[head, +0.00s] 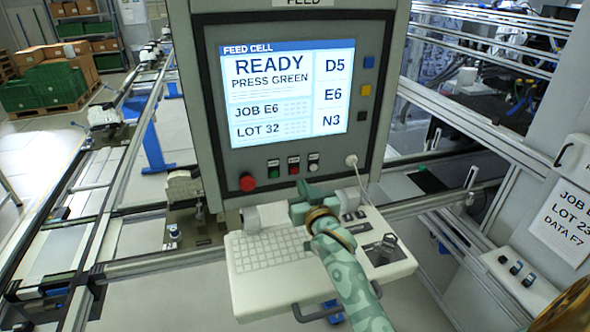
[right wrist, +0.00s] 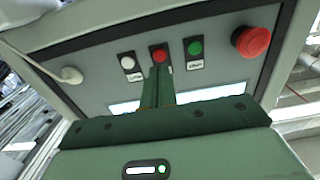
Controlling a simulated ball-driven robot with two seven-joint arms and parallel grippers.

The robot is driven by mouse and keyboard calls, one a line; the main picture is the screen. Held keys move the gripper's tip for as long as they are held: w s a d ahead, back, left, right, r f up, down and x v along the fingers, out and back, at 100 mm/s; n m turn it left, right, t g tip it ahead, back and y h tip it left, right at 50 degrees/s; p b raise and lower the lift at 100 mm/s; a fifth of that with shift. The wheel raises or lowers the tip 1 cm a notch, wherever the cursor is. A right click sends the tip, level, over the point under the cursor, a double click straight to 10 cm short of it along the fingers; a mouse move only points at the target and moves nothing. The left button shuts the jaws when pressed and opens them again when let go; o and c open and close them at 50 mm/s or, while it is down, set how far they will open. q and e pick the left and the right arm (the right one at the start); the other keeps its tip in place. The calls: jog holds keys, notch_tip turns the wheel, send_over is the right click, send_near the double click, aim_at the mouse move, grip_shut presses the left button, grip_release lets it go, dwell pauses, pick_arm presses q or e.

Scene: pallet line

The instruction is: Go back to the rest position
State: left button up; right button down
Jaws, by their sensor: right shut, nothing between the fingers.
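My right gripper (head: 303,190) is in front of the feed cell panel, over the keyboard shelf and below the row of buttons. In the right wrist view its fingers (right wrist: 157,70) are together and empty. Their tips overlap the lower edge of the red button (right wrist: 158,54), between the white button (right wrist: 127,63) and the green button (right wrist: 194,47). I cannot tell whether they touch the panel. In the head view the green button (head: 273,169) is to the left of the red button (head: 294,165). My left gripper is not in view.
The screen (head: 285,90) reads READY, PRESS GREEN, JOB E6, LOT 32. A red mushroom button (head: 247,182) sits at the panel's lower left. The keyboard shelf (head: 268,250) juts out under my right gripper. Rails (head: 160,262) flank the panel. A labelled cabinet (head: 555,200) stands at right.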

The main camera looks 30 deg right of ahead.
dwell(0.4)
